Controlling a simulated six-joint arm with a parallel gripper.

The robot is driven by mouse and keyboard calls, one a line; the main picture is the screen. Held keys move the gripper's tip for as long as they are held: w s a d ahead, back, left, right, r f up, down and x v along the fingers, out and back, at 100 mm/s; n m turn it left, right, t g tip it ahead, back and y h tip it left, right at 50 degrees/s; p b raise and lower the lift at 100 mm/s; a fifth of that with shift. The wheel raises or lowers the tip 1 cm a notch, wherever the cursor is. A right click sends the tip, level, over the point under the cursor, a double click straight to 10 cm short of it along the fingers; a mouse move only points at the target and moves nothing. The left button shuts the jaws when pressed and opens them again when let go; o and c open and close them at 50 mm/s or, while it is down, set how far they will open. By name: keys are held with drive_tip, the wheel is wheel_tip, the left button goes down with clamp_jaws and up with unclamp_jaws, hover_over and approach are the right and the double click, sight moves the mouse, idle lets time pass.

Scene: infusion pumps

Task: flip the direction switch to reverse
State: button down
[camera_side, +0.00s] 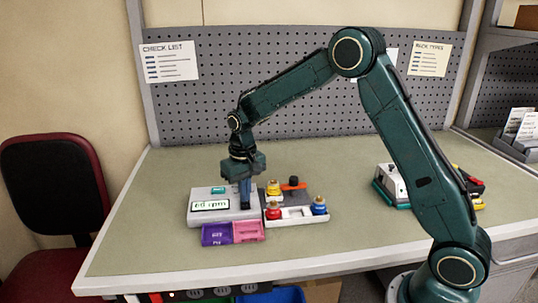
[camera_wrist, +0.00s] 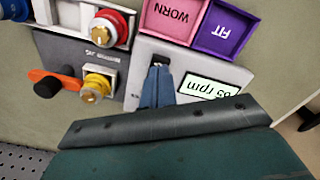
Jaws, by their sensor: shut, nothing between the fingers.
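The pump drive (camera_side: 196,217) is a grey box with a lit rpm display (camera_side: 210,205) on its front. In the wrist view the display (camera_wrist: 208,88) appears upside down beside my fingers. My gripper (camera_side: 246,204) points down over the right end of the drive, its blue fingers shut and empty. In the wrist view my gripper (camera_wrist: 158,70) has its fingertips at a small dark piece (camera_wrist: 161,60) on the drive's face, possibly the direction switch. The fingers partly hide it, so I cannot tell its position or whether they touch it.
A purple FIT tray (camera_side: 216,235) and a pink WORN tray (camera_side: 248,231) sit in front of the drive. To its right are an orange lever (camera_side: 293,186), a yellow-collared part (camera_side: 273,188) and a white holder (camera_side: 296,220) with red and blue parts. The bench's left is clear.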

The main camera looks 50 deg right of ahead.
sight(246, 205)
drive_tip(key=shift+f, duration=1)
idle(1.2)
drive_tip(key=shift+r, duration=3.55)
drive_tip(key=shift+r, duration=0.1)
drive_tip(key=s+a+r+n+t, duration=0.1)
drive_tip(key=s+a+r+t, duration=0.15)
drive_tip(key=s+r, duration=1.1)
drive_tip(key=s+f+n+t, duration=0.1)
drive_tip(key=s+n+t, duration=0.1)
drive_tip(key=s, duration=1.5)
drive_tip(key=shift+s+f+t, duration=0.25)
drive_tip(key=shift+f+t, duration=0.1)
drive_tip(key=shift+t, duration=0.2)
